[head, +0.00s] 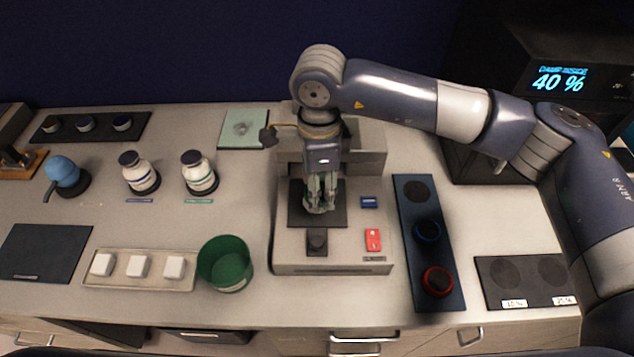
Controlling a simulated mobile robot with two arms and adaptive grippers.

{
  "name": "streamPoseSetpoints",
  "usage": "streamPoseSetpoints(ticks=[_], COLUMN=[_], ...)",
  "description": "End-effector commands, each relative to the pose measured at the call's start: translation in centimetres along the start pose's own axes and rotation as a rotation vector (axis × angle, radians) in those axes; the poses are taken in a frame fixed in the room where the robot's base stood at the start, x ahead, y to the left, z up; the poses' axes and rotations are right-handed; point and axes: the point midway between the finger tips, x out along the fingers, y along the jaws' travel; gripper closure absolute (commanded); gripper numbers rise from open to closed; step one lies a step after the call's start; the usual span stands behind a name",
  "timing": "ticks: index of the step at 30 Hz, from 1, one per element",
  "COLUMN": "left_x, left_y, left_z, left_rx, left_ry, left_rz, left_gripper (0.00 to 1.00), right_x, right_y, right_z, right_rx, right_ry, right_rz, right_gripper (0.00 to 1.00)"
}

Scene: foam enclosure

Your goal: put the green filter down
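No green filter shows clearly in the head view. A dark blue rack (408,268) right of the device holds a blue-ringed filter (428,231) and a red-ringed filter (437,281); its far round spot (415,191) has no coloured ring. My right gripper (320,208) points straight down over the black square plate (296,216) of the grey device (290,255). Its fingers are close together with a faint greenish tint; whether they hold something I cannot tell. The fingers hide part of the plate. My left gripper is not in view.
A green cup (226,264) and a tray (185,283) with white blocks stand left of the device. Two white bottles (199,174) stand behind them. A dark mat with two round spots (527,280) lies at the right.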

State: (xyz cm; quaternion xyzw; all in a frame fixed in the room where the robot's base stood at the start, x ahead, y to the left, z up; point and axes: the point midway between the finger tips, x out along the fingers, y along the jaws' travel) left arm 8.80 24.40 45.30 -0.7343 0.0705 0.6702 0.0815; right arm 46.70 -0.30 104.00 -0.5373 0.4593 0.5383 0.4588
Motion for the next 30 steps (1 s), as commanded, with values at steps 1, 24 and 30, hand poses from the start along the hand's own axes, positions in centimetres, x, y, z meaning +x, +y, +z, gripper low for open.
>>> streamPoseSetpoints(ticks=[1,24,30], left_x=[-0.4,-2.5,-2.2], left_y=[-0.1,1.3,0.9], left_z=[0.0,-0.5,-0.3], left_rx=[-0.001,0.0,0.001], left_ry=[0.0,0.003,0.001], left_rz=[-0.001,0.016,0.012], left_gripper=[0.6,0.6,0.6], right_x=[-0.1,3.8,3.9], right_y=[-0.5,-1.4,-1.4], right_z=[0.1,0.1,0.1], right_rx=[0.003,0.0,0.001], right_ry=[0.0,0.0,0.0], right_rz=[0.002,0.0,0.0], right_gripper=[0.78,0.78,0.41])
